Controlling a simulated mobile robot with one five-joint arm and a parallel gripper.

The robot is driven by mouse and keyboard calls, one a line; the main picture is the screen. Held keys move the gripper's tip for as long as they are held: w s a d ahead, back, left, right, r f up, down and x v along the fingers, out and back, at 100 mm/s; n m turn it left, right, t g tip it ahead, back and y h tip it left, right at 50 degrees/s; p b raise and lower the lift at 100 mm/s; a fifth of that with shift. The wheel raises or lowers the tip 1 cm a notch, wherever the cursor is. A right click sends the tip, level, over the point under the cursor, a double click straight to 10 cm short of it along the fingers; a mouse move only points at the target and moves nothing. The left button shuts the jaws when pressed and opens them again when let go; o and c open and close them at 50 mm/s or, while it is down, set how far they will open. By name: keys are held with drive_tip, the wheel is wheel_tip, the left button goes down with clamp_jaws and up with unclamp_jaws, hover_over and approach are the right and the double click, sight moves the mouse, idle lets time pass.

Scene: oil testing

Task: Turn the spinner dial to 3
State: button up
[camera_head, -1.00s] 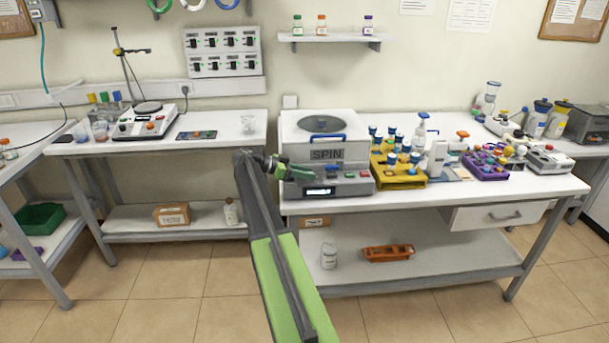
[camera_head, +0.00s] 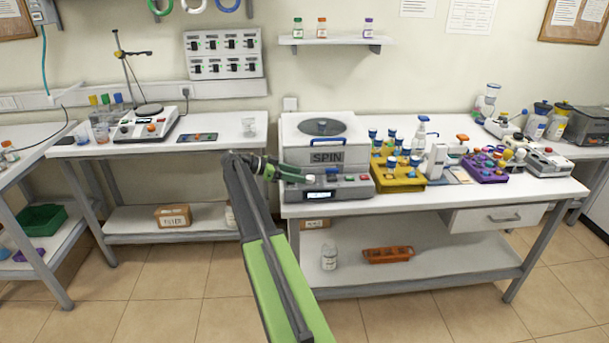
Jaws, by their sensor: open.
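The spinner (camera_head: 357,184) is a white and grey box with "SPIN" on its front and a round dark window in its lid. A blue dial (camera_head: 332,173) stands on its front panel, above a small lit display (camera_head: 318,195). The dial's setting is too small to read. My gripper (camera_head: 306,178) is green and open, at the left part of the front panel. Its fingers point right toward the dial, with a small gap to it in the picture. I see nothing held, and the fingers hide the panel's left part.
Right of the spinner stand a yellow rack (camera_head: 402,181) with blue-capped bottles and a purple rack (camera_head: 486,172). A hotplate with a stand (camera_head: 146,127) is on the left bench. A gap separates the two benches.

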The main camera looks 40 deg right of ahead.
drive_tip(key=p+v, duration=0.4)
drive_tip(key=v, duration=0.9)
drive_tip(key=shift+a, duration=0.2)
drive_tip(key=s+a+f+n+t+y, duration=0.2)
drive_tip(key=s+a+f+n, duration=0.3)
drive_tip(key=a, duration=0.9)
drive_tip(key=s+a+f+n+t+y, duration=0.2)
drive_tip(key=s+a+f+n+y, duration=0.2)
drive_tip(key=s+a+n, duration=0.3)
drive_tip(key=s+a+f+n+t+y, duration=0.3)
drive_tip(key=a+n, duration=0.8)
drive_tip(key=a, duration=0.9)
wheel_tip(320, 180, down, 3)
drive_tip(key=s+y, duration=0.2)
drive_tip(key=s, duration=0.1)
drive_tip(key=shift+a+n, duration=0.3)
